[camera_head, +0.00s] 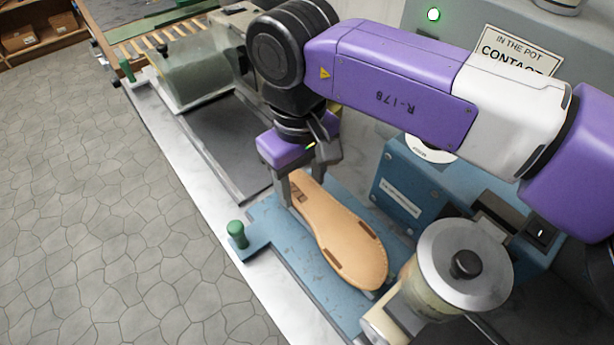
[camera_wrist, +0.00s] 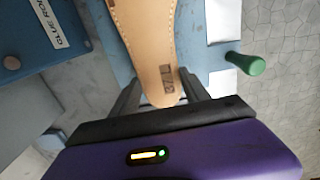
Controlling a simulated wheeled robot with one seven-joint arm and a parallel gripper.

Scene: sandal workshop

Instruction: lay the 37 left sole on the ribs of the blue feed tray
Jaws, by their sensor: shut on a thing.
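The tan sole (camera_head: 345,240) is held by its heel end in my gripper (camera_head: 297,188). In the wrist view the sole (camera_wrist: 145,40) runs up out of the picture between the two fingers (camera_wrist: 160,90), and its stamp seems to read 37 L. The blue feed tray (camera_head: 262,222) lies under the sole in the head view, and its blue surface also shows in the wrist view (camera_wrist: 190,60). The sole looks roughly level and close over the tray; I cannot tell whether it touches. The ribs under it are hidden.
A green knob (camera_head: 237,232) stands at the tray's left edge. A blue glue machine (camera_head: 405,190) is right of the sole, and a lidded pot (camera_head: 465,262) is near its toe end. A dark belt (camera_head: 225,140) and a clear cover (camera_head: 195,75) lie farther back.

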